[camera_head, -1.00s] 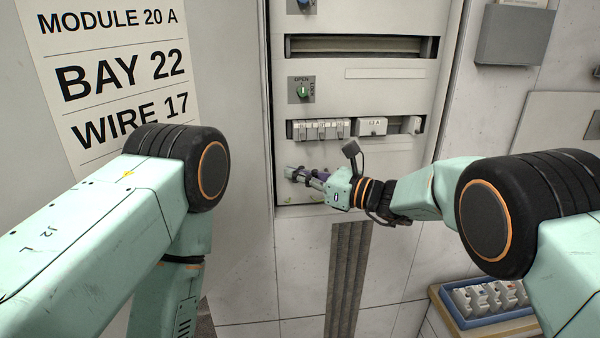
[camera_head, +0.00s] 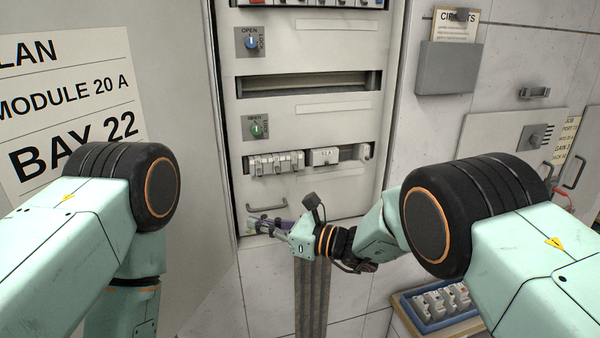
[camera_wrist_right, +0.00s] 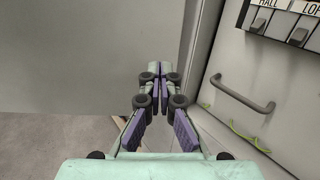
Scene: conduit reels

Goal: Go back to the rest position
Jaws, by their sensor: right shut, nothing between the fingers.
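My right gripper (camera_head: 262,224) is in front of the lower part of the electrical panel (camera_head: 310,204), just below a grey bar handle (camera_head: 266,207). In the right wrist view its fingers (camera_wrist_right: 158,78) are together with nothing between them. The handle (camera_wrist_right: 243,93) stands to the right of the fingers there, apart from them. My left arm (camera_head: 110,200) comes in from the left, but its gripper is out of the picture.
The panel holds a row of breakers (camera_head: 276,164) and green (camera_head: 258,128) and blue (camera_head: 251,43) knobs. A blue tray (camera_head: 426,318) with several modules sits at the lower right. A grey wall holder (camera_head: 460,68) hangs at the upper right.

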